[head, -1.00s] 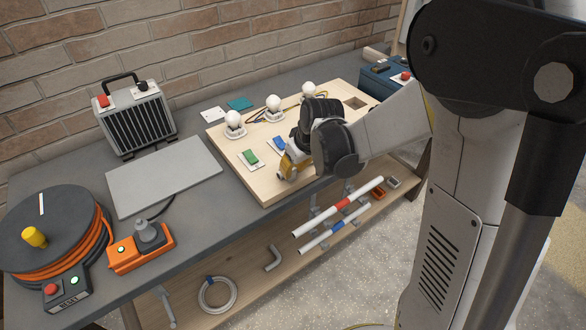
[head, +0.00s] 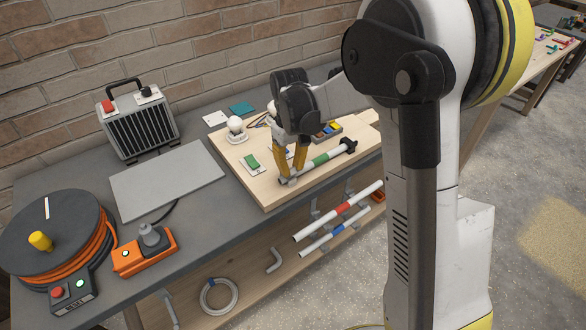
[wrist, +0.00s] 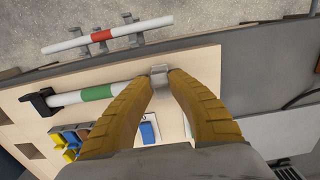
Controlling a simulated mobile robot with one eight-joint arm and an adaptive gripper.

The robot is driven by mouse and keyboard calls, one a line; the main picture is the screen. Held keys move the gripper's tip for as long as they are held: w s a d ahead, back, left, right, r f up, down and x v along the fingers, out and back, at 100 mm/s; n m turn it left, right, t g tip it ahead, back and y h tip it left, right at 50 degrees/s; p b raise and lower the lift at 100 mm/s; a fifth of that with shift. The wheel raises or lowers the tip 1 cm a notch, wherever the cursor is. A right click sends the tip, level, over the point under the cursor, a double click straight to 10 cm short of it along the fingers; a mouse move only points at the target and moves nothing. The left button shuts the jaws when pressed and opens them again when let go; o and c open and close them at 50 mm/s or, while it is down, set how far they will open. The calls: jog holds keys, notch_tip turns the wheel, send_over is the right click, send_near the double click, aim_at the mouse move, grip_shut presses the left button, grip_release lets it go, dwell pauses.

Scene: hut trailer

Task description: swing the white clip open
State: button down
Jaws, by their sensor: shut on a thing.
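The white clip (wrist: 159,75) looks pale grey in the wrist view, at the end of a white tube with a green band (wrist: 97,93) lying on the wooden board. My gripper (wrist: 161,79) is shut on the clip, one yellow-brown fingertip on either side. In the head view my gripper (head: 287,178) points down at the near end of the tube (head: 320,160), and its fingers hide most of the clip. A black clip (head: 349,144) holds the tube's other end; it also shows in the wrist view (wrist: 40,101). How far the white clip is swung cannot be told.
The wooden board (head: 262,192) also carries a green switch (head: 252,162), a white bulb (head: 236,125) and a tray of coloured pieces (head: 328,130). Two more tubes, with red (head: 342,209) and blue (head: 337,228) bands, sit in front of the bench edge. A grey plate (head: 167,178) lies left.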

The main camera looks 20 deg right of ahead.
jog(key=shift+w+a+r+g+h, duration=0.15)
jog(key=shift+w+g+h, duration=0.1)
jog(key=shift+g, duration=0.45)
jog(key=shift+w+r+g+h, duration=0.2)
jog(key=shift+w+g, duration=0.1)
jog(key=shift+g, duration=0.4)
jog(key=shift+w+a+r+g+h, duration=0.15)
jog(key=shift+w+g+h, duration=0.1)
jog(key=shift+g, duration=0.45)
jog(key=c, duration=1.2)
grip_release()
jog(key=v, duration=1.2)
jog(key=shift+w, duration=0.2)
